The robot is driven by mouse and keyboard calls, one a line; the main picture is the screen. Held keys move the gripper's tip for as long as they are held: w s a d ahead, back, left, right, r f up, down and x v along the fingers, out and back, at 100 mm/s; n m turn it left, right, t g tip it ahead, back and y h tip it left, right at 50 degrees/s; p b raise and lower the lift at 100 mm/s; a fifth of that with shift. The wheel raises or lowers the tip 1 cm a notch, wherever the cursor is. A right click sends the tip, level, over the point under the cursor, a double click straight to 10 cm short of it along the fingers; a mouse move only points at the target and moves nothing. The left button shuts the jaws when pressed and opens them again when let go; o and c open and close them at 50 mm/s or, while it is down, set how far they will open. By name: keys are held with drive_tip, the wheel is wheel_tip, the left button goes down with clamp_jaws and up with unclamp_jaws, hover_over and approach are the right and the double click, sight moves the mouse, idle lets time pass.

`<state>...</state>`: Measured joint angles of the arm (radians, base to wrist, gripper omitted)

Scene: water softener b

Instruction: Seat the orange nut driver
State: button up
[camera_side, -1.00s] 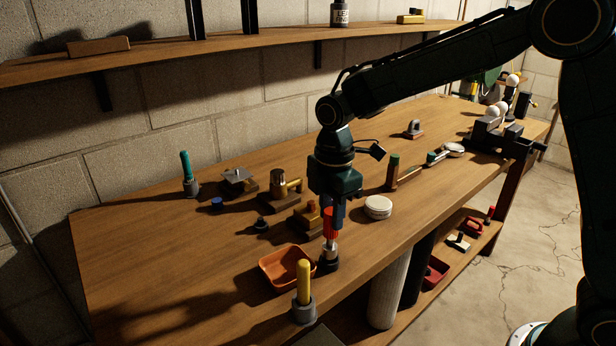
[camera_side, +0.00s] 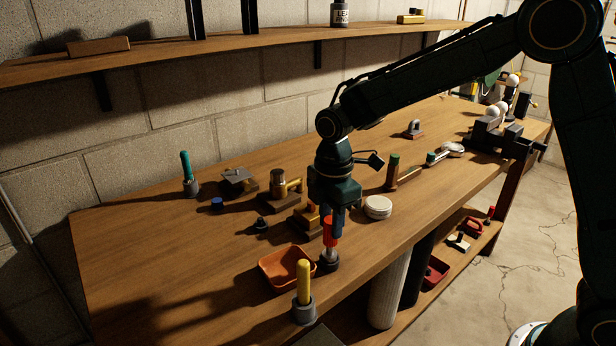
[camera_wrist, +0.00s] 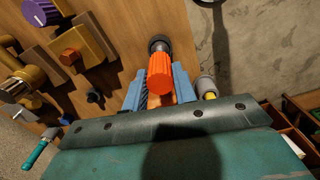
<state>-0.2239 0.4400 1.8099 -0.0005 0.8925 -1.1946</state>
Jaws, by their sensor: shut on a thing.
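The orange nut driver (camera_side: 330,234) stands upright in my gripper (camera_side: 333,218), whose blue fingers are shut on its handle. Below the handle its metal shaft shows, with its lower end at a dark round holder (camera_side: 327,264) near the bench's front edge. The shaft appears to enter the holder; how deep is hidden. In the wrist view the orange handle (camera_wrist: 160,76) sits between the two blue fingers (camera_wrist: 160,88), with the dark holder (camera_wrist: 159,43) just beyond it.
An orange tray (camera_side: 275,275) lies left of the holder. A yellow-handled driver (camera_side: 303,280) stands in a grey holder in front, and a teal-handled one (camera_side: 186,168) at the back left. Brass fittings on blocks (camera_side: 306,220) are close behind my gripper. A white round tin (camera_side: 378,208) is right.

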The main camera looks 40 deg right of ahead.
drive_tip(key=shift+f, duration=0.35)
idle(0.3)
drive_tip(key=o, duration=1.1)
wheel_tip(320, 180, up, 14)
drive_tip(key=shift+f, duration=0.1)
idle(0.5)
drive_tip(key=s+d+r+m+t, duration=0.2)
drive_tip(key=s+d+m, duration=0.15)
drive_tip(key=s, duration=0.35)
drive_tip(key=s+d+r+m+t, duration=0.1)
drive_tip(key=s+d+r+m, duration=0.2)
drive_tip(key=s+m, duration=0.25)
drive_tip(key=s+d+f+m+t, duration=0.1)
drive_tip(key=s+m, duration=0.1)
drive_tip(key=s, duration=0.2)
drive_tip(key=s+d+f+m, duration=0.1)
drive_tip(key=s+m, duration=0.1)
drive_tip(key=s, duration=0.2)
drive_tip(key=s+d+f+m+t, duration=0.1)
drive_tip(key=s+f+m, duration=0.1)
drive_tip(key=s, duration=0.3)
drive_tip(key=shift+d+f+m+t, duration=0.1)
drive_tip(key=shift+d+m+t, duration=0.15)
drive_tip(key=shift+m, duration=0.35)
